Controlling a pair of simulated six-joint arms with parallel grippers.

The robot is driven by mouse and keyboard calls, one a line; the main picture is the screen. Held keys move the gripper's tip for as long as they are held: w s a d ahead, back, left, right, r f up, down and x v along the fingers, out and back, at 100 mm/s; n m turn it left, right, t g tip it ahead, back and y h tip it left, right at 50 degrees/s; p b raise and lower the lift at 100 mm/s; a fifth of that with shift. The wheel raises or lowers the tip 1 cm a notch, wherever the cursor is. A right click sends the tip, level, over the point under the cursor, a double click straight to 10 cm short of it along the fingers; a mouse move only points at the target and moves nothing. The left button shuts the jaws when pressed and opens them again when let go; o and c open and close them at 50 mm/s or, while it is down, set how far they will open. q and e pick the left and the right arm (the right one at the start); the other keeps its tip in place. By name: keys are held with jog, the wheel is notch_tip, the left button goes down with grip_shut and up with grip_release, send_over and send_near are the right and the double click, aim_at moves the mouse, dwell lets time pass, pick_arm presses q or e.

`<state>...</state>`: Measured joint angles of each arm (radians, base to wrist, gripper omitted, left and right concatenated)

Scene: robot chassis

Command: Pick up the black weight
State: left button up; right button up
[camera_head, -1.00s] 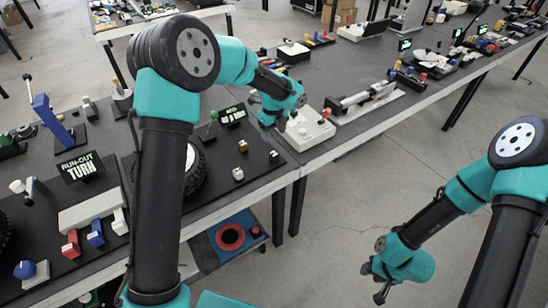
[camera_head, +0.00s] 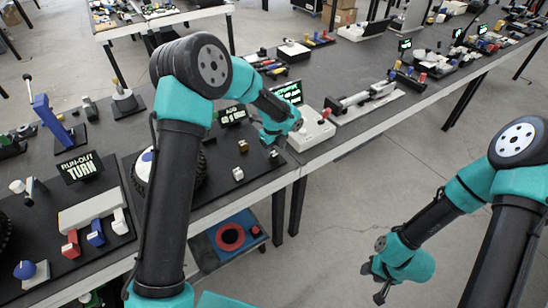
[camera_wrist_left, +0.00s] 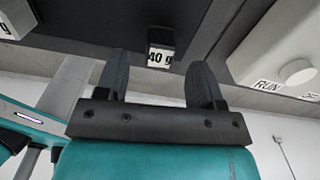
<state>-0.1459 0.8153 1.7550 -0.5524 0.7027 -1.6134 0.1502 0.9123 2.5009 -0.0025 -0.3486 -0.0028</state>
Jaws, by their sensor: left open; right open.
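The black weight (camera_head: 274,154) is a small dark block near the right edge of the black mat, just below my left gripper (camera_head: 268,141). In the left wrist view the black weight (camera_wrist_left: 161,36) shows a white "40 g" label and appears in the gap beyond the fingertips of my left gripper (camera_wrist_left: 159,72). That gripper is open and empty. A brass weight (camera_head: 243,146) and a white weight (camera_head: 238,174) are to the left of the black weight. My right gripper (camera_head: 377,280) hangs open over the floor, away from the table.
A small sign (camera_head: 232,114) stands behind the weights. A wheel (camera_head: 143,168) is partly hidden by my left arm. The floor (camera_head: 340,215) right of the table is clear.

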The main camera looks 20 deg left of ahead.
aim_at(274, 154)
pick_arm(q)
jog(key=shift+f, duration=1.8)
jog(key=c, duration=1)
